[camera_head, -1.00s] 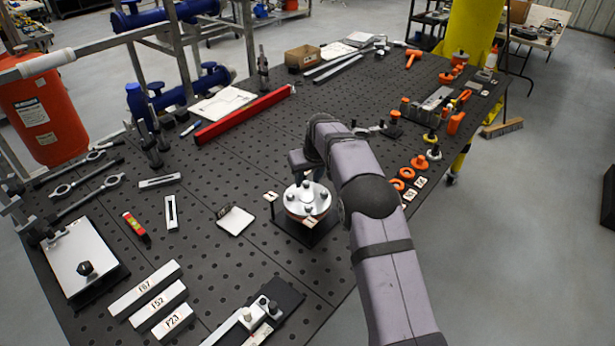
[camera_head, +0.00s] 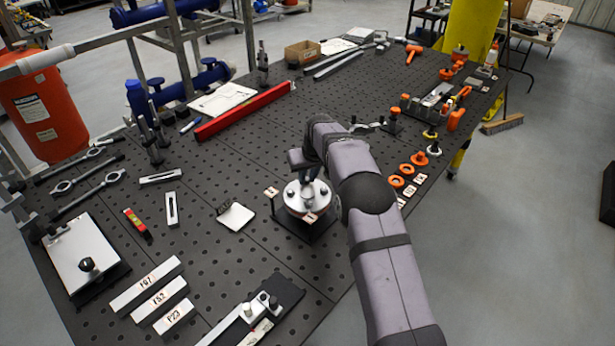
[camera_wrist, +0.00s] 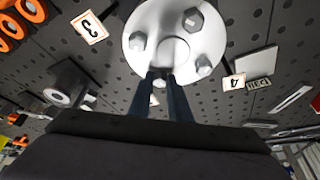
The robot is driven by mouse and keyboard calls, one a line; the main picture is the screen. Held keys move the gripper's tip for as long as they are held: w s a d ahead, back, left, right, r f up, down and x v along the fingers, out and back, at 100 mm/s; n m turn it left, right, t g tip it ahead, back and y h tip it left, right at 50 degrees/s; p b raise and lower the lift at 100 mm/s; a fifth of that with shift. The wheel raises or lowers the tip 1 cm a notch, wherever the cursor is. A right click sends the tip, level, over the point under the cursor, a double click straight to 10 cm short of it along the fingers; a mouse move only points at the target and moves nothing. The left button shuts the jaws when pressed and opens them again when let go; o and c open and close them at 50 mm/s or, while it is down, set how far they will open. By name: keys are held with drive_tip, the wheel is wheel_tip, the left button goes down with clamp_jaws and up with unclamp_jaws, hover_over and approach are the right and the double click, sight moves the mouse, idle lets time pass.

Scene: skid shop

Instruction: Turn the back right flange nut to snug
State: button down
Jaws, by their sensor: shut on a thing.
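The round pale metal flange (camera_head: 296,204) stands on a dark square base in the middle of the bench. The wrist view shows its disc (camera_wrist: 215,40) from close above, with a raised centre and several hex nuts around it. My gripper (camera_head: 311,182) reaches down on the back right side of the flange. In the wrist view its two dark fingers (camera_wrist: 160,82) are closed around a flange nut at the disc's near edge. That nut is mostly hidden between the fingertips. The other nuts, such as one at the disc's far side (camera_wrist: 193,20), stand clear of the fingers.
Number tags 3 (camera_wrist: 90,27) and 4 (camera_wrist: 234,82) lie beside the flange. A small white tray (camera_head: 236,216) is to its left, orange rings (camera_head: 397,182) to its right, a red bar (camera_head: 243,112) behind. A clamp-like tool (camera_head: 262,304) lies in front.

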drive_tip(key=m, duration=0.1)
drive_tip(key=m+h, duration=0.1)
drive_tip(key=m, duration=0.1)
drive_tip(key=m+h, duration=0.1)
drive_tip(key=shift+a, duration=0.3)
drive_tip(key=shift+w+a+r+m+h+p, duration=0.1)
drive_tip(key=shift+m+h+p, duration=0.35)
drive_tip(key=shift+m, duration=0.6)
drive_tip(key=shift+a+m+h+p, duration=0.15)
drive_tip(key=shift+m+p, duration=0.5)
drive_tip(key=shift+m, duration=0.4)
drive_tip(key=c, duration=1.6)
unclamp_jaws()
drive_tip(key=shift+d, duration=0.1)
drive_tip(key=shift+c, duration=0.2)
drive_tip(key=b+v, duration=0.3)
drive_tip(key=v, duration=0.4)
drive_tip(key=shift+r, duration=0.15)
